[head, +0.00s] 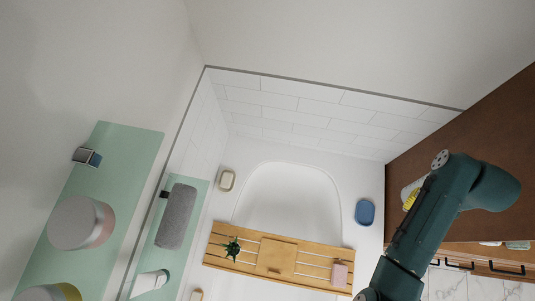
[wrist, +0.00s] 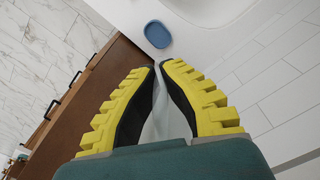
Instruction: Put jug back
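A pale grey-white thing, which looks like the jug (wrist: 160,115), fills the gap between the yellow fingers of my gripper (wrist: 158,68) in the wrist view. The fingers appear closed on it, with their tips almost together. Its full shape is hidden by the fingers and the palm. In the head view, the pale jug (head: 409,188) shows beside the yellow fingers of my gripper (head: 411,199). It is in front of the brown wooden surface at the right, and I cannot tell whether it touches that surface.
A wooden caddy (head: 315,268) with a small plant (head: 232,248) and pink block (head: 339,273) spans the white tub (head: 288,195). A blue dish (head: 365,212) and beige dish (head: 227,180) sit on its rim. Green shelves (head: 120,160) at left hold several items. Brown wood (head: 425,145) stands right.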

